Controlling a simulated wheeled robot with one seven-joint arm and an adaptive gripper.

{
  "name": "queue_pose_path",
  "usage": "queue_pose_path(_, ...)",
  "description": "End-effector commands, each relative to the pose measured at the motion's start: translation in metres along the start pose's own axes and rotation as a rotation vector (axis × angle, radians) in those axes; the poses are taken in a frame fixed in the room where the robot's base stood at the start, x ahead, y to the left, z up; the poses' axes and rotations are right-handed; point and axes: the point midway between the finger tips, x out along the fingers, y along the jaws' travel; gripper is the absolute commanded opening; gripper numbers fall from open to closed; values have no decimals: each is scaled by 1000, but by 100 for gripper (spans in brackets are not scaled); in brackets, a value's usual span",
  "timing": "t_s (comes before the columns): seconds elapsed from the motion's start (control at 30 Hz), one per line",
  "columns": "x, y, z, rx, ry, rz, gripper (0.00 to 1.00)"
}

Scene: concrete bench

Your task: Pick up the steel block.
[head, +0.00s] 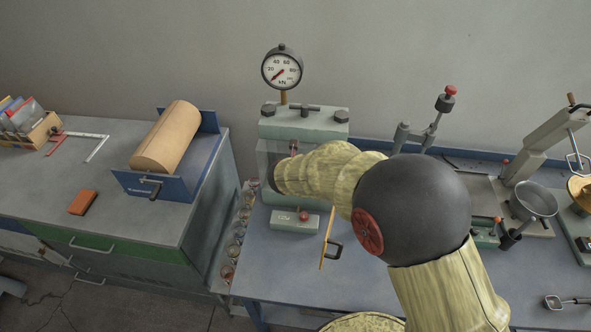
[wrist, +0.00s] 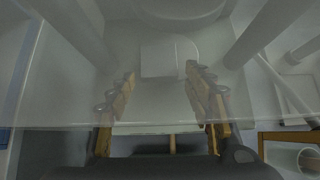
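A pale grey, square-edged block (wrist: 168,57), which looks like the steel block, shows ahead of the fingertips in the wrist view, seen hazily through a clear sheet. My gripper (wrist: 161,77) is open, with its two tan fingers apart and nothing between them. The block lies just beyond the fingertips, roughly in line with the gap; I cannot tell the exact distance. In the head view my arm reaches into the green-grey press (head: 302,122), and my arm hides both the gripper and the block.
A clear guard (wrist: 60,95) crosses the wrist view. A pan (head: 533,200) and lever tools crowd the bench's right. Bare blue benchtop (head: 400,290) shows in front.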

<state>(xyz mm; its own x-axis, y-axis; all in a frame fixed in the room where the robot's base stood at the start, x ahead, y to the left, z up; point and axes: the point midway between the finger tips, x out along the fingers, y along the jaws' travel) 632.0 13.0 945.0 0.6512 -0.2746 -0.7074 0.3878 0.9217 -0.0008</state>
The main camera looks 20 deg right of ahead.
Motion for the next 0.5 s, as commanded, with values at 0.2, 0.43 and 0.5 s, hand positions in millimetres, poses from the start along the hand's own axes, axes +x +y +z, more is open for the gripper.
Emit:
queue_pose_path(0.2, 0, 0, 0, 0, 0, 0, 59)
queue_pose_path(0.43, -3, 0, 1, 0, -1, 0, 59)
queue_pose_path(0.5, -10, 0, 1, 0, -2, 1, 59)
